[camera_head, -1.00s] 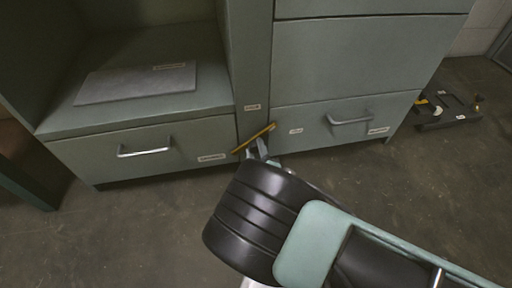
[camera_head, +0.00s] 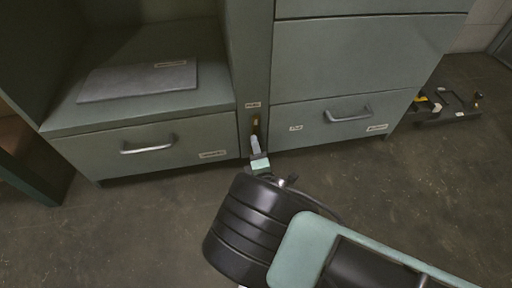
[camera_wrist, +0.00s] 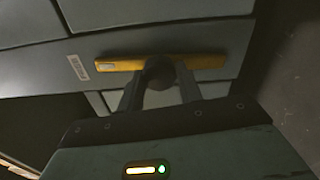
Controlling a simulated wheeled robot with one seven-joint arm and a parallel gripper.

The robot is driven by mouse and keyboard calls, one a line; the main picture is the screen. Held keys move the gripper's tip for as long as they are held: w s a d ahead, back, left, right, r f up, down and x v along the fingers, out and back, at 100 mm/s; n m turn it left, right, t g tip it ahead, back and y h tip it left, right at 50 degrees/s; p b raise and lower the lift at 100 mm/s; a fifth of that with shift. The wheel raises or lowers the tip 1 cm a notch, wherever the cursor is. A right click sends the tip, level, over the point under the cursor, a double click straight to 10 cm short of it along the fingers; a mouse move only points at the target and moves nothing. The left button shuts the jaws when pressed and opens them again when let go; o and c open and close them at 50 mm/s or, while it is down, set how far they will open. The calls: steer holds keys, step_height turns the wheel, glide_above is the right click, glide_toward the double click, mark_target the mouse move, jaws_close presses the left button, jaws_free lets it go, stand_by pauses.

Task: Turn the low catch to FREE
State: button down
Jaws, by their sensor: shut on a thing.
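The low catch is a yellow bar (camera_head: 256,121) on the narrow post between the two bottom drawers. It stands about upright in the head view, its upper end near a small label (camera_head: 253,105) on the post; the gripper hides its lower part. In the wrist view the bar (camera_wrist: 115,65) lies along the post, and its end points to a white label (camera_wrist: 78,67). My gripper (camera_wrist: 160,76) is shut on the catch's dark round knob at mid-bar; it also shows in the head view (camera_head: 255,146). The label lettering is too small to read.
A left drawer (camera_head: 105,150) and a right drawer (camera_head: 340,128), both with bar handles, flank the post and look shut. Another small label (camera_head: 296,128) is on the right drawer. A dark tray (camera_head: 448,108) with small parts lies on the floor at right.

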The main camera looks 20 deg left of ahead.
steer(key=shift+d+f+n, duration=0.1)
steer(key=shift+f+n, duration=0.05)
steer(key=shift+n, duration=0.35)
steer(key=c, duration=0.9)
jaws_free()
steer(key=shift+c, duration=0.2)
steer(key=p+v, duration=0.7)
steer(key=v, duration=1)
steer(key=shift+s, duration=0.25)
